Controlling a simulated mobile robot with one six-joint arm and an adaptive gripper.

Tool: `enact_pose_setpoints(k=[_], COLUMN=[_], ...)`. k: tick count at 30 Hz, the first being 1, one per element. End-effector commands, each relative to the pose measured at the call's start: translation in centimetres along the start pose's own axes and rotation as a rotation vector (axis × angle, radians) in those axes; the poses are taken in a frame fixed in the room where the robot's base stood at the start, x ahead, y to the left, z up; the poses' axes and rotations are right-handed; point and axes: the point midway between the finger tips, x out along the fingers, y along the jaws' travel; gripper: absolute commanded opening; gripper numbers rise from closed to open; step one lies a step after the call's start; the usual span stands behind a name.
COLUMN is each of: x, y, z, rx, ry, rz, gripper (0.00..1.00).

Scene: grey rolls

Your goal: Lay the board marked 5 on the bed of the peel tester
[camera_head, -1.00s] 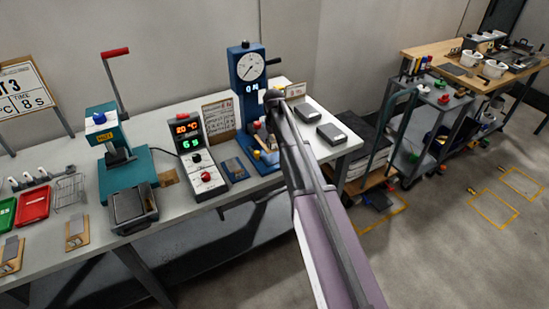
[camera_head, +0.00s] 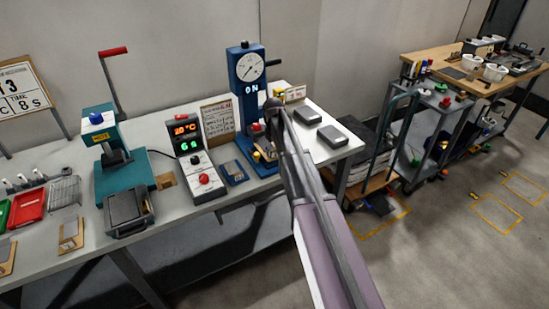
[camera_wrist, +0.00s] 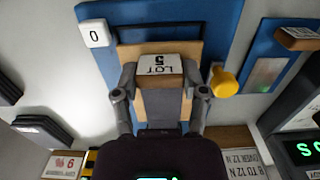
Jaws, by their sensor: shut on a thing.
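The board marked 5 (camera_wrist: 187,52) is a tan wooden board with a white block reading LOT 5 and a dark strip across it. My gripper (camera_wrist: 161,93) is shut on it, with a finger on either side of the block. The peel tester (camera_head: 248,85) is a blue column with a round dial on the bench. Its blue bed (camera_wrist: 222,20) lies behind the board in the wrist view. I cannot tell whether the board touches the bed.
A control box (camera_head: 195,160) and a teal press (camera_head: 122,165) stand left of the tester. Two grey blocks (camera_head: 332,136) lie to its right.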

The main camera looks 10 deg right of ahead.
Motion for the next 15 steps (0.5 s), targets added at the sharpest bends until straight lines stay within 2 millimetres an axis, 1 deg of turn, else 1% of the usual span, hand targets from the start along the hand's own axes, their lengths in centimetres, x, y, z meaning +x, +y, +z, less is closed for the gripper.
enact_pose_setpoints(k=[1, 6, 15], x=[0.9, 1.9, 2.0], y=[0.0, 0.0, 0.0], z=[0.0, -0.1, -0.1], rx=[0.000, 0.000, 0.000], ry=[0.000, 0.000, 0.000], rz=[0.000, 0.000, 0.000], gripper=[0.00, 0.00, 0.00])
